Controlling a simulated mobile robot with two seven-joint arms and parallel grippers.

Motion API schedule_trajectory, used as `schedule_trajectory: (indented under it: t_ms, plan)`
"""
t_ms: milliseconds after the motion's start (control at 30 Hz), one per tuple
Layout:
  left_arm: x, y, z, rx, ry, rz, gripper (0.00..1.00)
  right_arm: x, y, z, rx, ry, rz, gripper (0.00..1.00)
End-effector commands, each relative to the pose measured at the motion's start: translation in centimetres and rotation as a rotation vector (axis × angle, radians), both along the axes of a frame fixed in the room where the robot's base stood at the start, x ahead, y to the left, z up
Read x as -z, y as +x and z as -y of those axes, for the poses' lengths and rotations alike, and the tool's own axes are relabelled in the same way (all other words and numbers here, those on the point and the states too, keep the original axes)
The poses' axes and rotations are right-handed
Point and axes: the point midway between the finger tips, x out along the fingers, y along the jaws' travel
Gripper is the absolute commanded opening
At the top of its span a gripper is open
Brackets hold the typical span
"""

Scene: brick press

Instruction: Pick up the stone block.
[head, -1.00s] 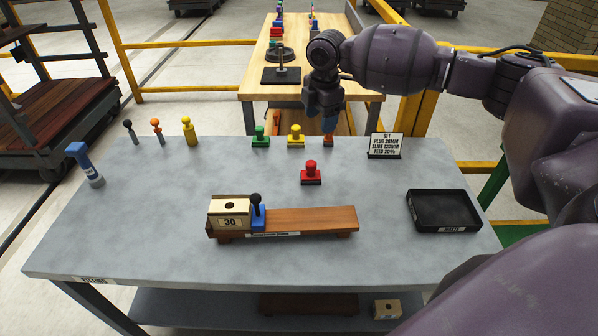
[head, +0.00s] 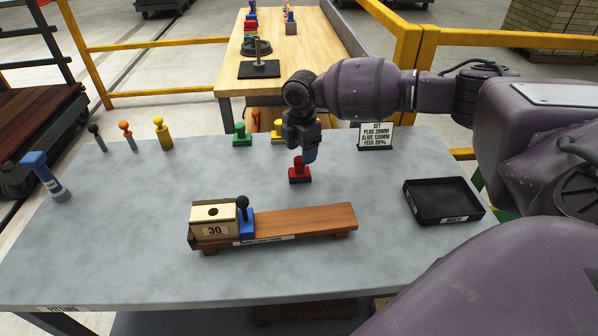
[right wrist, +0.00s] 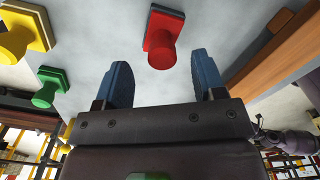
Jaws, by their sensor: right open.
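No thing in view plainly looks like stone, so I cannot tell which one is the stone block. A red knobbed piece (head: 299,174) on a dark base stands on the grey table (head: 120,235). My right gripper (head: 301,150) is just above and behind it in the head view, open and empty. In the right wrist view, the open fingers (right wrist: 163,80) are apart from the red piece (right wrist: 161,45), which shows beyond the gap between them. A beige box marked 30 (head: 213,219) sits on the left end of a wooden rail. My left gripper is out of view.
The wooden rail (head: 300,220) has a blue slider (head: 246,222) with a black knob. Green (head: 241,136) and yellow (head: 277,131) knobbed pieces stand at the back. A black tray (head: 444,201) is on the right. The table's front left is clear.

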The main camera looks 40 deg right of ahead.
Motion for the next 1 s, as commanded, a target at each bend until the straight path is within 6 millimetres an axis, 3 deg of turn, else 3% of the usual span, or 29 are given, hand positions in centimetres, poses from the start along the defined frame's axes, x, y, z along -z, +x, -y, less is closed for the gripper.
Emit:
schedule_trajectory:
  t_ms: [300,600,933,1000]
  plan:
    - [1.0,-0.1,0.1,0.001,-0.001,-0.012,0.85,4.3,-0.2,-0.5,0.001,-0.001,-0.005,0.63]
    - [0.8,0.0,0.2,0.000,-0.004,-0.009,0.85,4.7,-0.1,-0.5,0.001,0.000,0.000,0.63]
    - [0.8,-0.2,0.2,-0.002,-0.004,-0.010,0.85,4.7,-0.1,-0.5,0.001,-0.001,-0.001,0.13]
    - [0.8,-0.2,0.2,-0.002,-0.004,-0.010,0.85,4.7,-0.1,-0.5,0.001,0.000,-0.001,0.09]
